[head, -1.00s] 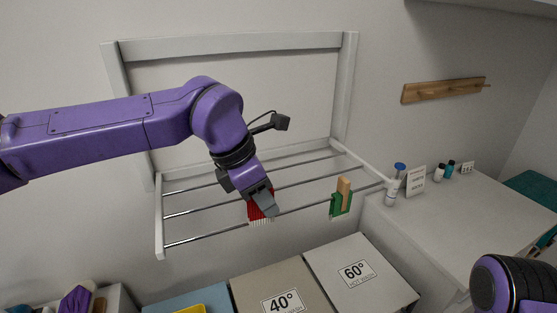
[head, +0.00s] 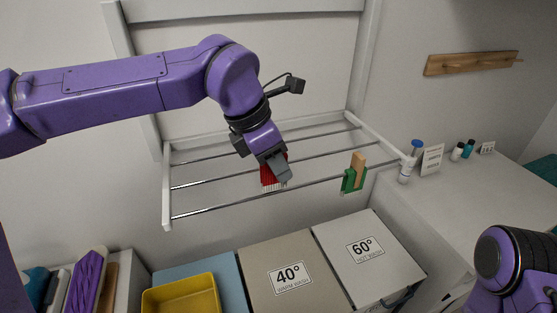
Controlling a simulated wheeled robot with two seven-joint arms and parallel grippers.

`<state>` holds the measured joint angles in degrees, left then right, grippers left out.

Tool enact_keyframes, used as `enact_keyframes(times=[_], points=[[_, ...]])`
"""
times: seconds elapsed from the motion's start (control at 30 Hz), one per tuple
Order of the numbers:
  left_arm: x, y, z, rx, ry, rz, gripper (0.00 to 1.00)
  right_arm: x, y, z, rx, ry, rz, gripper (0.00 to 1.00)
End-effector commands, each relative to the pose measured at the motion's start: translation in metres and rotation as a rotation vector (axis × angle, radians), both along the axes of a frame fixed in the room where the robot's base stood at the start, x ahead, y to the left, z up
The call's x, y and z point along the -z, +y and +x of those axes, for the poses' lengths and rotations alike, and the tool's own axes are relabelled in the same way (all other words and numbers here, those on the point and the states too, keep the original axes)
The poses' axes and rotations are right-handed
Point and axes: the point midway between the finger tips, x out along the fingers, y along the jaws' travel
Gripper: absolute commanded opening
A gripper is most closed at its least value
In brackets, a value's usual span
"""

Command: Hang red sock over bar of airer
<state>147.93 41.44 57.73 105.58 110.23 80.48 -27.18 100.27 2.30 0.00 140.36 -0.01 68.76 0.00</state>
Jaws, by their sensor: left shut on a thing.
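The red sock (head: 268,178) with a pale fringed lower edge is at my left gripper (head: 280,172), which is shut on it. The gripper hides part of the sock. The sock is at the front bar of the airer (head: 225,205) in the picture; I cannot tell whether it touches or drapes over that bar. The airer is a white wall frame with several metal bars. A green cloth (head: 349,181) with a wooden peg (head: 358,165) hangs on the front bar to the right. My right arm shows at the lower right; its gripper is out of view.
Below stand bins marked 40° (head: 291,278) and 60° (head: 365,250), and a yellow tub (head: 182,296) on a blue lid. A counter at right holds a white bottle (head: 406,172) and a small sign (head: 431,160). The front bar between sock and green cloth is clear.

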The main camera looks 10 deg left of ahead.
Motion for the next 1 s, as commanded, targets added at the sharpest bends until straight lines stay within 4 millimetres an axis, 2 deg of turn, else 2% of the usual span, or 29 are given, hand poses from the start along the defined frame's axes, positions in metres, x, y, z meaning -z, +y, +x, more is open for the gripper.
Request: enact_keyframes(times=[1.0], points=[[0.063,0.000,0.000,-0.001,0.001,-0.001,0.00,0.042,0.000,0.000,0.000,0.000,0.000,0.43]])
